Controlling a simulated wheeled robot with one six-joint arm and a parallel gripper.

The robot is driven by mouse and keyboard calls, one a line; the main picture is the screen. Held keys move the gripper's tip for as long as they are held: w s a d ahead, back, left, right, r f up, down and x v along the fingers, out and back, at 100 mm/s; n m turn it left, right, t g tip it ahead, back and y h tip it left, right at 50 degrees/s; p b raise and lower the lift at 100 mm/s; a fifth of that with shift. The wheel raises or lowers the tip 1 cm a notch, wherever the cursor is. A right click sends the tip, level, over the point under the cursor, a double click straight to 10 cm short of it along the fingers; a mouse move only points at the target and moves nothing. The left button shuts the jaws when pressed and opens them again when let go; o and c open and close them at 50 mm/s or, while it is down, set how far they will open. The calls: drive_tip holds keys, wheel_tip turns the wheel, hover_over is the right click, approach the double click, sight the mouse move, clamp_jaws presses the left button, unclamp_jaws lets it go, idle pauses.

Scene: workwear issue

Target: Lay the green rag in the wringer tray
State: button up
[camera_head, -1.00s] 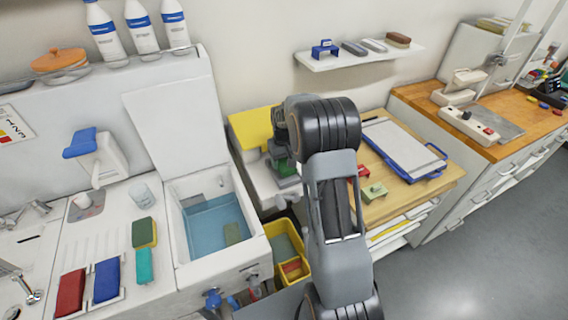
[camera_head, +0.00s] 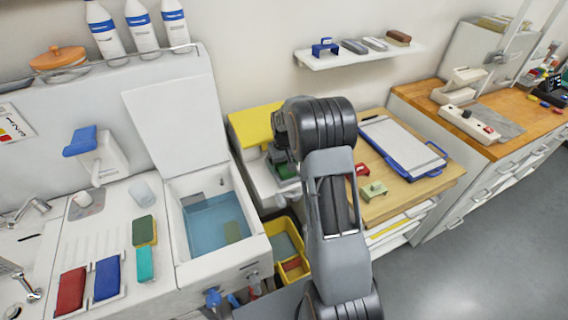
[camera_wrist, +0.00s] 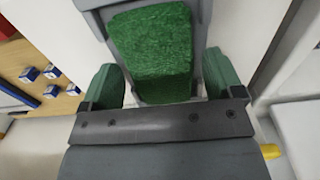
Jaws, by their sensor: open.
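The green rag (camera_wrist: 152,48) lies as a rough, folded pad inside a grey tray, the wringer tray (camera_wrist: 204,12), in the wrist view. My gripper (camera_wrist: 162,68) is open over the near end of the tray, one green-faced finger on each side, apart from the rag. The near end of the rag is hidden behind the dark gripper bar. In the head view the rag is a small dark green patch (camera_head: 286,170) under my gripper (camera_head: 281,150), and my arm hides much of the tray.
A water-filled basin (camera_head: 210,222) with a raised lid stands to the left. A yellow bin (camera_head: 285,228) sits low in front. A wooden table with a clipboard (camera_head: 400,145) is to the right, a wall shelf (camera_head: 360,58) above. Blue-and-white blocks (camera_wrist: 50,72) show at the left in the wrist view.

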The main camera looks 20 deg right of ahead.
sight(284, 164)
drive_tip(key=shift+r, duration=0.1)
wheel_tip(284, 164, up, 12)
drive_tip(key=b, duration=0.1)
drive_tip(key=s+a+r+t, duration=0.1)
drive_tip(key=s+a+r, duration=0.3)
drive_tip(key=s+r, duration=0.1)
drive_tip(key=s+a+t, duration=0.1)
drive_tip(key=s+a, duration=0.2)
drive_tip(key=s, duration=0.6)
drive_tip(key=s+a+t, duration=0.2)
drive_tip(key=s+a, duration=0.1)
drive_tip(key=s, duration=0.6)
drive_tip(key=shift+s+a+f, duration=0.3)
drive_tip(key=shift+s+a, duration=0.05)
drive_tip(key=shift+a, duration=0.05)
drive_tip(key=shift+c, duration=0.4)
